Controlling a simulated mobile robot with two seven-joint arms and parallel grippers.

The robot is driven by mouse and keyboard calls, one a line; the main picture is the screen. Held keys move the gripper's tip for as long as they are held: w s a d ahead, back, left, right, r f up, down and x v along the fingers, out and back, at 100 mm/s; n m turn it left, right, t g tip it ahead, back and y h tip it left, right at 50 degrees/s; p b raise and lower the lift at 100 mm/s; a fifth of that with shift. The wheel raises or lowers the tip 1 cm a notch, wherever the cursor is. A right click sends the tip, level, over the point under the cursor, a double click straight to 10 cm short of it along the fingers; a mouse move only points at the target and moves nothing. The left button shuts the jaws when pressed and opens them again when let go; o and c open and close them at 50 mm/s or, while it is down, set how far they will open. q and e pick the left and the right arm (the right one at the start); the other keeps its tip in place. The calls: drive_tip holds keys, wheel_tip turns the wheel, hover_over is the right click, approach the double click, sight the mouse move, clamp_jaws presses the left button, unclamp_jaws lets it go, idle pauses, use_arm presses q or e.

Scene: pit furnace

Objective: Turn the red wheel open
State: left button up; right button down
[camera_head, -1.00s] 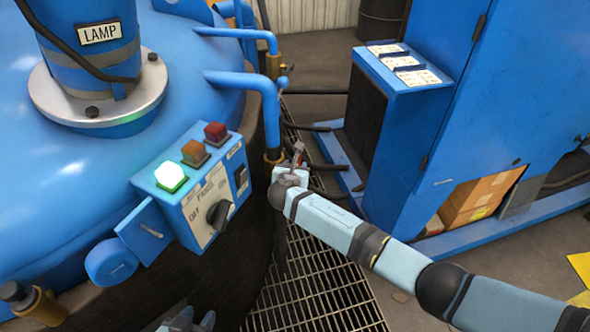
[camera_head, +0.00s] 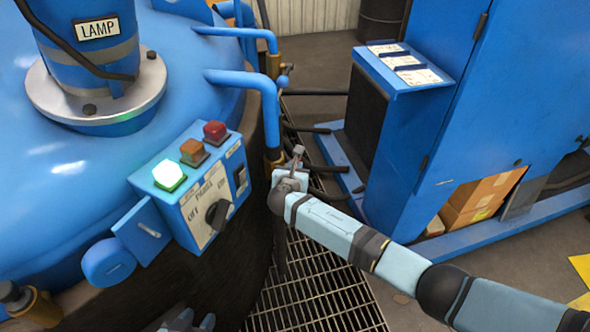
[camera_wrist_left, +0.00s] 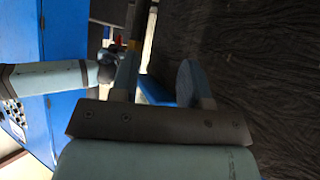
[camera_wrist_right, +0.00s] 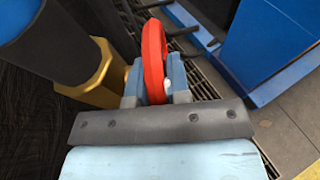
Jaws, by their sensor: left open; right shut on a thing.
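The red wheel (camera_wrist_right: 153,62) shows in the right wrist view, with its rim standing between the two fingers of my right gripper (camera_wrist_right: 156,80). My right gripper is shut on that rim. In the head view my right gripper (camera_head: 290,175) is beside the yellow fitting under the blue pipe, and the wheel is hidden there. My left gripper (camera_head: 185,322) shows only at the bottom edge of the head view. In the left wrist view its fingers (camera_wrist_left: 157,75) stand apart with nothing held between them.
The blue furnace vessel (camera_head: 60,195) fills the left, with a control box (camera_head: 205,190) whose green lamp is lit. A yellow hex fitting (camera_wrist_right: 103,85) stands close left of the wheel. A blue cabinet (camera_head: 480,110) stands right, beyond the floor grating (camera_head: 315,285).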

drive_tip(key=shift+s+f+t+b, duration=0.1)
drive_tip(key=shift+f+t+b, duration=0.35)
drive_tip(key=shift+t+b, duration=0.35)
drive_tip(key=shift+f+t+h+b, duration=0.2)
drive_tip(key=shift+t+h+b, duration=0.3)
drive_tip(key=shift+b, duration=0.65)
drive_tip(key=t+b, duration=0.1)
drive_tip(key=b, duration=0.2)
drive_tip(key=shift+s+f+t, duration=0.1)
drive_tip(key=shift+s+t, duration=0.05)
drive_tip(key=shift+t, duration=0.25)
drive_tip(key=shift+t+h+b, duration=0.3)
drive_tip(key=shift+t+b, duration=0.1)
drive_tip(key=shift+b, duration=0.2)
use_arm(q)
drive_tip(key=shift+w+d+f+t+h, duration=0.3)
drive_tip(key=shift+d+f+t+h, duration=0.1)
drive_tip(key=shift+d+f+t, duration=0.3)
use_arm(e)
drive_tip(key=shift+a, duration=0.1)
use_arm(q)
drive_tip(key=shift+w+d+r+b, duration=0.1)
drive_tip(key=shift+w+r+b, duration=0.05)
drive_tip(key=shift+r+b, duration=0.15)
use_arm(e)
drive_tip(key=shift+t, duration=0.3)
drive_tip(key=c, duration=1.1)
unclamp_jaws()
drive_tip(key=shift+r, duration=0.2)
